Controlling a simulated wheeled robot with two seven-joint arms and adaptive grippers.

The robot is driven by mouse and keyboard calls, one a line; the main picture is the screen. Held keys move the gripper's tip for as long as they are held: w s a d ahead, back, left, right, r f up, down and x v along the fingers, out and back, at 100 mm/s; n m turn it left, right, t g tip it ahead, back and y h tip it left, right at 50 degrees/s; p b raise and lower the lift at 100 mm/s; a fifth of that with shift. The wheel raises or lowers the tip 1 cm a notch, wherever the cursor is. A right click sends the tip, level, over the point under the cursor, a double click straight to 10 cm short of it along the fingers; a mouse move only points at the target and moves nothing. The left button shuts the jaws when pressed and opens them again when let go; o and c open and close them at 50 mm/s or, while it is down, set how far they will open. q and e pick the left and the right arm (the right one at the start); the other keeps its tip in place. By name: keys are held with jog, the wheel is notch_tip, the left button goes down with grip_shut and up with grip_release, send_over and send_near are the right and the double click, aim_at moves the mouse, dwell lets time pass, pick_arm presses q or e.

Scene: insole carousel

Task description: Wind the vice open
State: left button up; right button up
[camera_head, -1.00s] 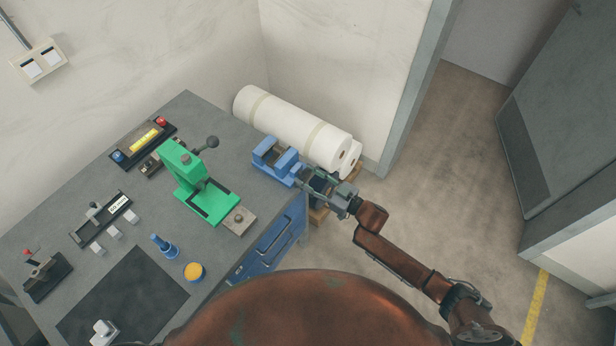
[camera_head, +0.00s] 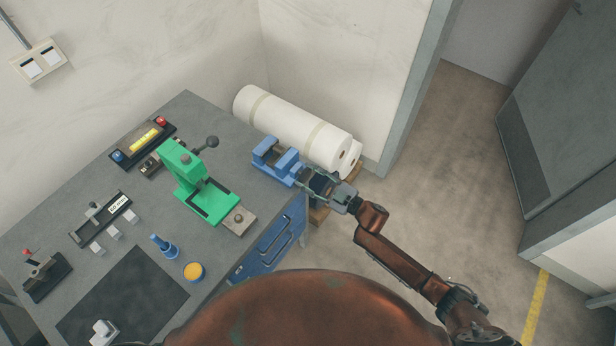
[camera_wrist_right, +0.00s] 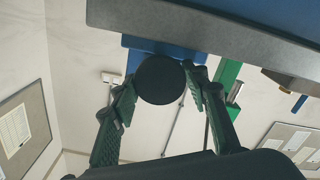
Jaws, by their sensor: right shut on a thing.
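The blue vice (camera_head: 276,161) sits at the right end of the grey workbench, with a gap between its jaws. My right gripper (camera_head: 312,180) is at the vice's handle end, just off the bench edge. In the right wrist view the gripper (camera_wrist_right: 160,90) has its fingers on both sides of a dark round knob (camera_wrist_right: 161,80), with a blue part of the vice (camera_wrist_right: 140,45) behind it. The gripper is shut on the knob. The rest of the handle is hidden. My left gripper is not in view.
A green press (camera_head: 207,190) stands on the workbench (camera_head: 190,110) left of the vice. White rolls (camera_head: 290,124) lie behind the vice. A blue drawer unit (camera_head: 270,245) is below the bench edge. Open floor lies to the right.

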jog(key=shift+n, duration=0.7)
jog(key=o, duration=1.2)
jog(key=shift+c, duration=0.2)
jog(key=v, duration=1.2)
